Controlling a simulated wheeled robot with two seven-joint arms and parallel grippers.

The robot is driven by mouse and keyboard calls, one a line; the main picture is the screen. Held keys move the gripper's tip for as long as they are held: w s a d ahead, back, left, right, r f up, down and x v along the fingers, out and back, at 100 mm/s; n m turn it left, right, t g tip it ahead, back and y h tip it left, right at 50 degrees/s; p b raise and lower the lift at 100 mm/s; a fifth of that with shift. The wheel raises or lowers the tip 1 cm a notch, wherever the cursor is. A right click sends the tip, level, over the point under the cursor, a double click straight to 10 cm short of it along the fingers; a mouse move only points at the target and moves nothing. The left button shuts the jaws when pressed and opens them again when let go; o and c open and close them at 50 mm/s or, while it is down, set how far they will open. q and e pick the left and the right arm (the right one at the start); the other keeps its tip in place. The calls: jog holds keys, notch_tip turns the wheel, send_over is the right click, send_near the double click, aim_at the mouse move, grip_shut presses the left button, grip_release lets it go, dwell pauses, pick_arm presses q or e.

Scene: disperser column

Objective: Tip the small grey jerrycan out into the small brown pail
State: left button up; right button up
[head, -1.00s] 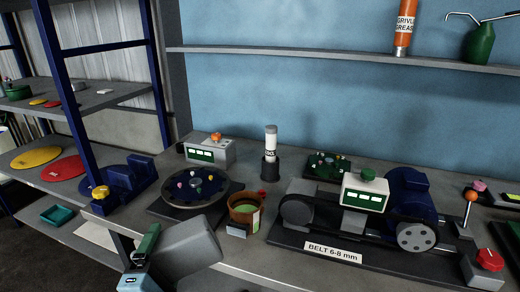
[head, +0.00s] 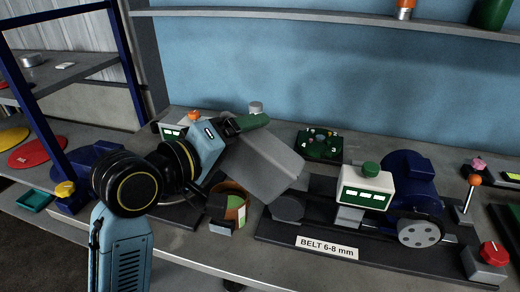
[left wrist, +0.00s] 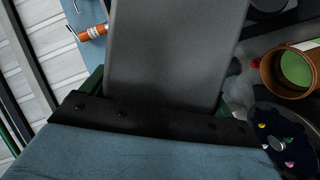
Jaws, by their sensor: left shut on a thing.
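The grey jerrycan (head: 263,168) is held up in the air and leans at a slant in the head view. My left gripper (head: 246,123) is shut on its upper end; a green finger shows there. In the left wrist view the jerrycan (left wrist: 175,50) extends away from the jaws. Its mouth cannot be made out. The brown pail (head: 216,198) stands on the bench below and left of the jerrycan in the head view, with something green inside. In the left wrist view the pail (left wrist: 268,75) is to the right of the jerrycan, apart from it.
A belt machine with a blue motor (head: 408,178) stands right of the pail, close to the jerrycan's lower end. A green board (head: 319,144) lies behind. My left arm hides much of the round plate left of the pail. A shelf (head: 330,30) runs along the wall.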

aim_at(278, 141)
pick_arm(q)
jog(key=d+m+g, duration=0.1)
jog(key=m, duration=0.2)
jog(key=s+d+r+m+g, duration=0.1)
jog(key=d+m, duration=0.1)
jog(key=m, duration=0.1)
jog(key=s+d+m+g+p, duration=0.1)
jog(key=m+g, duration=0.1)
jog(key=m, duration=0.1)
jog(key=shift+d+r+m+h, duration=0.25)
jog(key=shift+d+m+h, duration=0.05)
jog(key=shift+d, duration=0.1)
jog(key=m, duration=0.2)
jog(key=f+m, duration=0.1)
jog(key=f+m+g, duration=0.1)
jog(key=m, duration=0.1)
jog(key=shift+s+a+f+m+p, duration=0.1)
jog(key=shift+s+a+m+p, duration=0.15)
jog(key=shift+a+m+p, duration=0.1)
jog(key=shift+w+a+f+m, duration=0.1)
jog(key=shift+a+f+m, duration=0.15)
jog(key=shift+a, duration=0.2)
pick_arm(e)
jog(key=shift+w+r, duration=0.85)
jog(key=shift+r, duration=0.15)
pick_arm(q)
jog(key=shift+f, duration=0.1)
